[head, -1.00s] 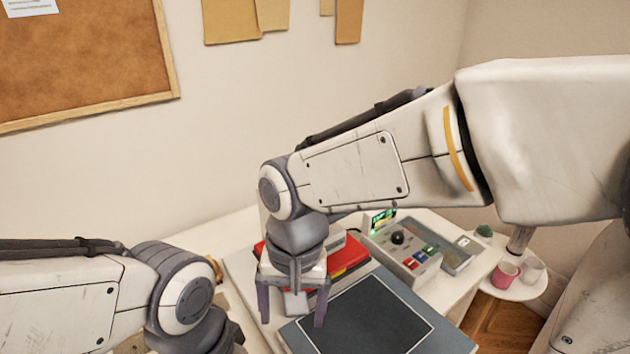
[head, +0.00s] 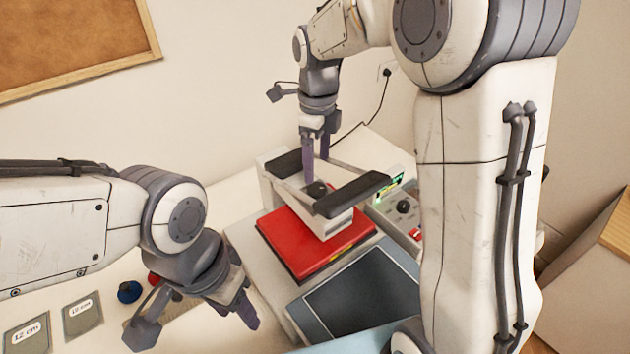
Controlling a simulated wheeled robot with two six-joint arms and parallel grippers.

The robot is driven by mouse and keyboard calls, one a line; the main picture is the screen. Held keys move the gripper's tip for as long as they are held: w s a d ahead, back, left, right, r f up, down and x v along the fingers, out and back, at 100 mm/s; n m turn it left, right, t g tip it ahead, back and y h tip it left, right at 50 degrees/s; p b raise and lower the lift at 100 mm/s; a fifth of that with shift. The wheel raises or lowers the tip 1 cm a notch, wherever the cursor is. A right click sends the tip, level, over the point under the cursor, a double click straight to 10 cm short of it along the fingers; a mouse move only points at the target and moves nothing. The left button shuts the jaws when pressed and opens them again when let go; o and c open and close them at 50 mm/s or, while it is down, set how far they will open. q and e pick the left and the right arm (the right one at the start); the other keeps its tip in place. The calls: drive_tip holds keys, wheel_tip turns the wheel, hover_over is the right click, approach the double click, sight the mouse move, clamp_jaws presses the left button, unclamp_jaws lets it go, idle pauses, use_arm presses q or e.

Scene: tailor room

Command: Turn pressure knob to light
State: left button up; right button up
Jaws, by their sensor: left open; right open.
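The heat press has a red plate (head: 288,243) and a pale upper body with a black-gripped handle (head: 350,194). A small dark knob (head: 317,189) sits on top of the press, between the handle's sides. My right gripper (head: 316,172) points down at this knob with its fingers open. One finger is beside the knob; whether it touches cannot be told. No setting on the knob is legible. My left gripper (head: 246,310) is open and empty, low over the table to the left of the press.
A control box (head: 386,217) with a black dial and green display stands right of the press, partly behind my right arm. A dark framed pad (head: 362,290) lies in front. Labelled cards (head: 83,316) and a blue round item (head: 129,291) lie at left. A cord runs to the wall.

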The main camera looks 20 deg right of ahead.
sight(317, 189)
wheel_tip(317, 189, down, 6)
drive_tip(key=shift+r+p, duration=0.15)
drive_tip(key=shift+p, duration=0.55)
drive_tip(key=shift+f, duration=0.65)
clamp_jaws()
